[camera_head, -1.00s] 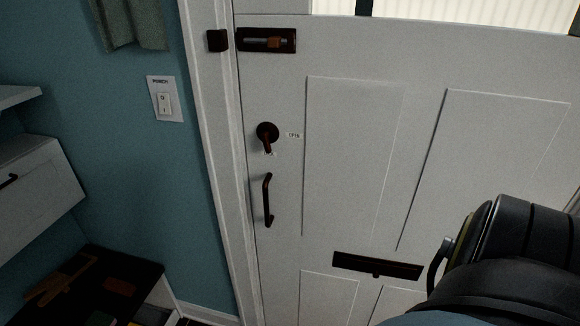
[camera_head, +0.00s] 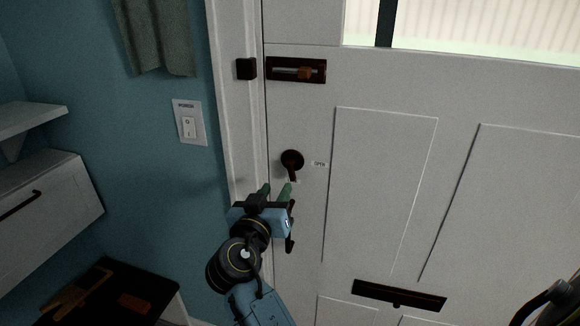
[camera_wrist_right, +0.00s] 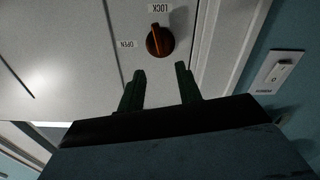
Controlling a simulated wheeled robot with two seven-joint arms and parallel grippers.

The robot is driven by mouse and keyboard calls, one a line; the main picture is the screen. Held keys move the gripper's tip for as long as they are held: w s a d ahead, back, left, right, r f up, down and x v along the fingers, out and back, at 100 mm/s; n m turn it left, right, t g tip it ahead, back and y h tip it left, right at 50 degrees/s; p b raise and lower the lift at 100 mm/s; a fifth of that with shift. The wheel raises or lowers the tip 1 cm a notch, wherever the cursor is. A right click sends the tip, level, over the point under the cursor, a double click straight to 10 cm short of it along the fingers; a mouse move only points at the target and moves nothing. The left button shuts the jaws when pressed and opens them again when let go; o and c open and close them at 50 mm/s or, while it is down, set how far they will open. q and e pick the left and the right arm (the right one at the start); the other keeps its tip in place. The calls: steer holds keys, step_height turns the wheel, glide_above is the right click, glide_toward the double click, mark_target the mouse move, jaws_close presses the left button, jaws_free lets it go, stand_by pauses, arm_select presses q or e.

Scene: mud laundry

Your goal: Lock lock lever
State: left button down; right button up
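The lock lever (camera_head: 292,161) is a dark reddish-brown round knob with a short handle on the white door. In the head view its handle hangs downward. In the right wrist view the lever (camera_wrist_right: 160,41) shows ahead of the fingers, with the LOCK label (camera_wrist_right: 160,8) above it and the OPEN label (camera_wrist_right: 128,44) to its left; this view is upside down. My right gripper (camera_head: 276,188) is just below the lever in the head view. It also shows in the right wrist view (camera_wrist_right: 160,88), fingers apart with nothing between them. My left gripper is out of view.
A door handle, now mostly hidden, is behind my right gripper. A slide bolt (camera_head: 297,70) is above the lever and a mail slot (camera_head: 398,295) is lower right. A light switch (camera_head: 188,122) is on the blue wall. A dark bench (camera_head: 110,290) stands lower left.

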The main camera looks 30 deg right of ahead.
mark_target(289, 167)
steer(key=p+x, duration=0.2)
steer(key=x, duration=0.7)
steer(key=shift+w, duration=0.1)
steer(key=shift+w+d, duration=0.2)
steer(key=shift+d, duration=0.05)
steer(key=shift+c, duration=0.3)
